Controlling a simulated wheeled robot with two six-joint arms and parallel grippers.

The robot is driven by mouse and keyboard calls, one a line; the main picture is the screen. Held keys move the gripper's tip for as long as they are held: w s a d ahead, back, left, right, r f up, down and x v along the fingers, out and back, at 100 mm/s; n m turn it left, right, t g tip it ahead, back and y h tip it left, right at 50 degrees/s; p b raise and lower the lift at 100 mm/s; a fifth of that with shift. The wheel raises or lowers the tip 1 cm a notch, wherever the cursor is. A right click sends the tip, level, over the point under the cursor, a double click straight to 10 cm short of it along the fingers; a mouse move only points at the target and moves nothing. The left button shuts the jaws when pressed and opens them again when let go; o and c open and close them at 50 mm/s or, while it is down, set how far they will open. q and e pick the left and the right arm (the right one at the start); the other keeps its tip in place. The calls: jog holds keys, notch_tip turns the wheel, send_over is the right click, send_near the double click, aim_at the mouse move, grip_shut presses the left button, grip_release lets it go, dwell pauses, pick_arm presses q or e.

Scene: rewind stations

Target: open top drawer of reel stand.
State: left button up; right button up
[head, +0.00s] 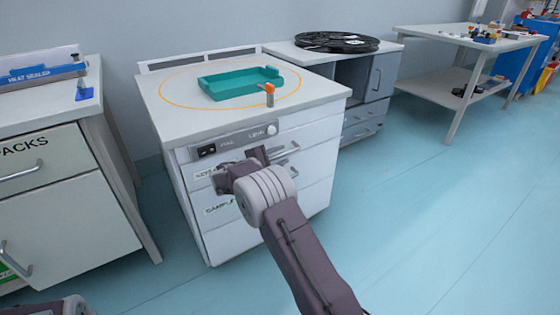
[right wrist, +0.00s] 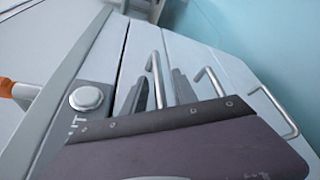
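A white drawer cabinet (head: 318,130) stands in the middle of the head view, with a dark switch and a round knob on its upper front strip. Its drawer fronts below look closed. My right gripper (head: 272,154) is at the upper drawer, near its right side. In the right wrist view its two dark fingers (right wrist: 161,90) are apart, one on each side of the nearest bar handle (right wrist: 156,70). A gap shows beside the bar, so it is not clamped. Only a piece of my left arm shows at the bottom left.
A teal tray (head: 220,88) and a small orange-topped post (head: 269,95) are on the cabinet top. A grey cabinet (head: 385,62) with a black reel (head: 337,42) stands behind. Another drawer unit (head: 75,200) is at left. The floor at right is clear.

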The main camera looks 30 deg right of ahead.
grip_shut()
dwell(1.4)
